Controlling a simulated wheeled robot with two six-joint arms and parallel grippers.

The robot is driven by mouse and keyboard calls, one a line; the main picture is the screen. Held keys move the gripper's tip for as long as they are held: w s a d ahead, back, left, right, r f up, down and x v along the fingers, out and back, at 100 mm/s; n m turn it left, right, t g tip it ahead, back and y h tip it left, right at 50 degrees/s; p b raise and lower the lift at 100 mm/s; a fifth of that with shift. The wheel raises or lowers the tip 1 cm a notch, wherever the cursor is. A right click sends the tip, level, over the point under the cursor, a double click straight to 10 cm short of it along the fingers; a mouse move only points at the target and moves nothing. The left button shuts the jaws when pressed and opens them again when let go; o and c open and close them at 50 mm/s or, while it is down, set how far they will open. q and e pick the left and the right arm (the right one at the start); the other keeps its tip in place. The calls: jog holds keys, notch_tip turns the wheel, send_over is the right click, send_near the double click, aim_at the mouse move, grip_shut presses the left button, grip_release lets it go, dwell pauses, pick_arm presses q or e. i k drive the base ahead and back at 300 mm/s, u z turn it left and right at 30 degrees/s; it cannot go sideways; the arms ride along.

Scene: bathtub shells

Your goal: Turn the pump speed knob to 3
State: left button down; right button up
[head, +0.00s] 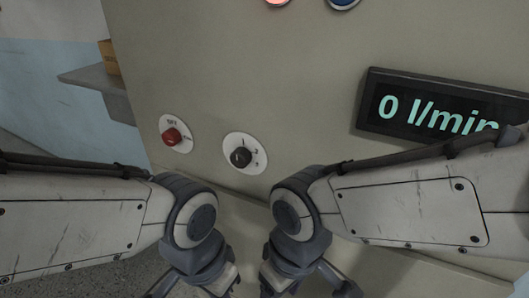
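A black knob (240,156) sits on a round white dial plate on the beige panel. Its dial marks are small; a 3 seems to show at its right, and I cannot read the knob's setting surely. A dark display (440,108) at the right reads 0 l/min. My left gripper (212,276) and my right gripper (292,272) are at the bottom edge, below the black knob and apart from it. Their fingertips are cut off or hidden, so I cannot tell whether they are open.
A red knob (172,137) on its own white plate, marked OFF, is left of the black knob. A red-orange light (277,2) and a blue button (344,4) are at the top edge. A grey shelf (92,77) with a yellow-brown box (109,56) stands at the left.

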aim_at(240, 158)
jog(key=z, duration=1)
jog(key=k, duration=1.1)
jog(key=u, duration=1.1)
jog(key=i, duration=0.5)
jog(key=u, duration=0.05)
